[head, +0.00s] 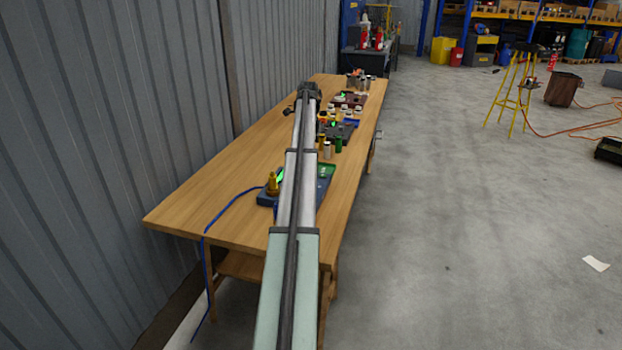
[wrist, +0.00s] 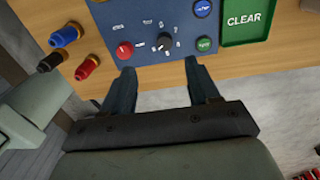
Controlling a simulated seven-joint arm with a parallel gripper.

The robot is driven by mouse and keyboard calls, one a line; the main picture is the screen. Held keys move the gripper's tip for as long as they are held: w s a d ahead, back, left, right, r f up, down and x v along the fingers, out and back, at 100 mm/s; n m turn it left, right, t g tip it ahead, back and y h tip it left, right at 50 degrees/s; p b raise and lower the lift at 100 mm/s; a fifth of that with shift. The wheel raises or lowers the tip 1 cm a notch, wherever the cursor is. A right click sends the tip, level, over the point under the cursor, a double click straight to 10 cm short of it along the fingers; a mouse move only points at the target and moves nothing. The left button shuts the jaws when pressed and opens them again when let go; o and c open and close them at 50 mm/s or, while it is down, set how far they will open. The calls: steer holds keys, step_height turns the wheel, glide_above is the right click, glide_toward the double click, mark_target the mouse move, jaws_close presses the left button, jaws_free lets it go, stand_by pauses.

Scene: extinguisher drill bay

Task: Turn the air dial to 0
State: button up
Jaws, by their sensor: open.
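In the wrist view a blue-grey control panel (wrist: 143,18) lies at the top centre. A black round dial (wrist: 164,42) with small white marks around it sits near its lower edge. I take it as the air dial; the marks and its pointer are too small to read surely. My gripper (wrist: 160,67) is open and empty, its two dark fingers apart, just below the dial in the picture and not seen touching it. In the head view my arm partly hides the blue panel (head: 267,197), and the dial and gripper cannot be made out.
A red knob (wrist: 124,49) is left of the dial; a green button (wrist: 204,44) and blue button (wrist: 202,8) are right. A green CLEAR tray (wrist: 243,22) adjoins. Blue (wrist: 65,37), black (wrist: 50,62) and red (wrist: 87,68) fittings stand left on the wooden table (head: 215,205).

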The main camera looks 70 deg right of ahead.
steer(key=f, duration=0.4)
steer(key=s+f, duration=0.1)
steer(key=f, duration=0.8)
steer(key=shift+s+f, duration=0.2)
steer(key=shift+f, duration=0.05)
steer(key=shift+c, duration=0.4)
steer(key=c, duration=1)
steer(key=shift+o, duration=0.2)
